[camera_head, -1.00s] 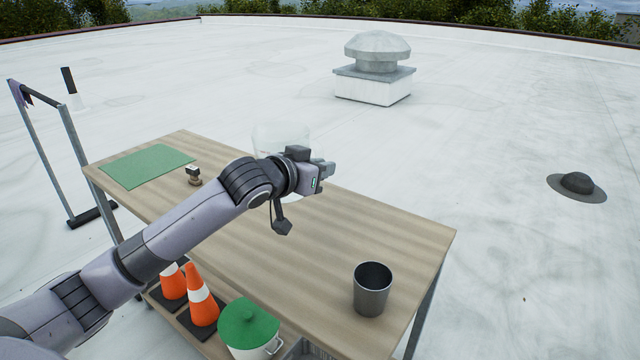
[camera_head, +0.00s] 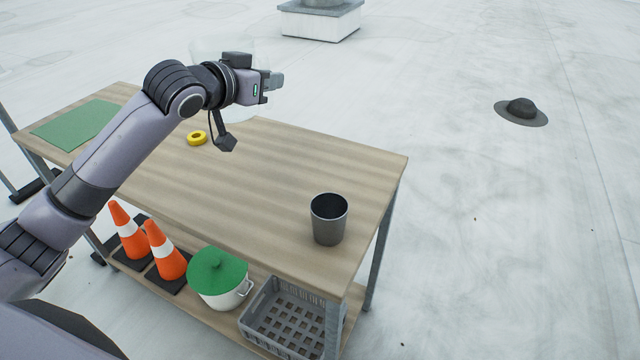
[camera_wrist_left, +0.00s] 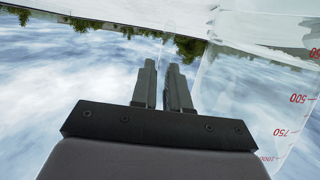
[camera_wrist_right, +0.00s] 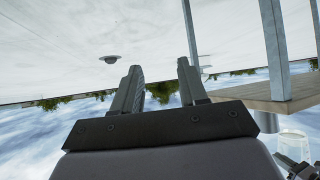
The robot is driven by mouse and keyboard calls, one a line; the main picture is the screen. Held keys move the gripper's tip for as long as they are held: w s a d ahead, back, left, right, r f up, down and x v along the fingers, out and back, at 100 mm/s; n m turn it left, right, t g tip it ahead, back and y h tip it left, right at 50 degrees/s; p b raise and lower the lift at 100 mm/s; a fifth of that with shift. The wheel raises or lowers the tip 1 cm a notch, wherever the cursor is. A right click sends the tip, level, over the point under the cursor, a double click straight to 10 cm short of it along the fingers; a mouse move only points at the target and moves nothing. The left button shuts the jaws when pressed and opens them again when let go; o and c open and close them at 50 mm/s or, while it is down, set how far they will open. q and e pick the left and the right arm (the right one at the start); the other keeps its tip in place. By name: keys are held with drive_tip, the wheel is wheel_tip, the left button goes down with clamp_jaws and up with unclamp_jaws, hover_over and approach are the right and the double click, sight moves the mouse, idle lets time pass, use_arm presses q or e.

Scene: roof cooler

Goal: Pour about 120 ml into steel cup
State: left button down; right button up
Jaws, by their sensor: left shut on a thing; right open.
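The steel cup (camera_head: 329,222) is a dark grey, open-topped cup standing upright near the table's front right corner. It also shows in the right wrist view (camera_wrist_right: 267,122). My left gripper (camera_head: 272,82) is shut on a clear measuring jug (camera_head: 205,48) and holds it above the table, well to the left of and behind the cup. Red volume marks show on the jug in the left wrist view (camera_wrist_left: 262,88). The arm hides much of the jug, and its liquid level cannot be told. My right gripper (camera_wrist_right: 160,88) is open and empty, away from the table.
The wooden table (camera_head: 290,165) is clear around the cup. A green mat (camera_head: 78,125) and a yellow ring (camera_head: 197,138) lie on it. Orange cones (camera_head: 127,230), a green-lidded pot (camera_head: 218,280) and a grey crate (camera_head: 285,320) stand on the lower shelf.

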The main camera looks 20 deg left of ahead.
use_arm(q)
drive_tip(key=s+d+f+m+g+h+b, duration=0.2)
drive_tip(key=s+d+f+m+h+b, duration=0.1)
drive_tip(key=f, duration=0.5)
drive_tip(key=s+d+f+m+g+h+b, duration=0.3)
drive_tip(key=s+f+m+h+b, duration=0.2)
drive_tip(key=f+b, duration=0.3)
drive_tip(key=shift+s+d+f+m+h, duration=0.15)
drive_tip(key=shift+s+f+m+h, duration=0.2)
drive_tip(key=shift+s+f, duration=0.3)
drive_tip(key=shift+r, duration=0.1)
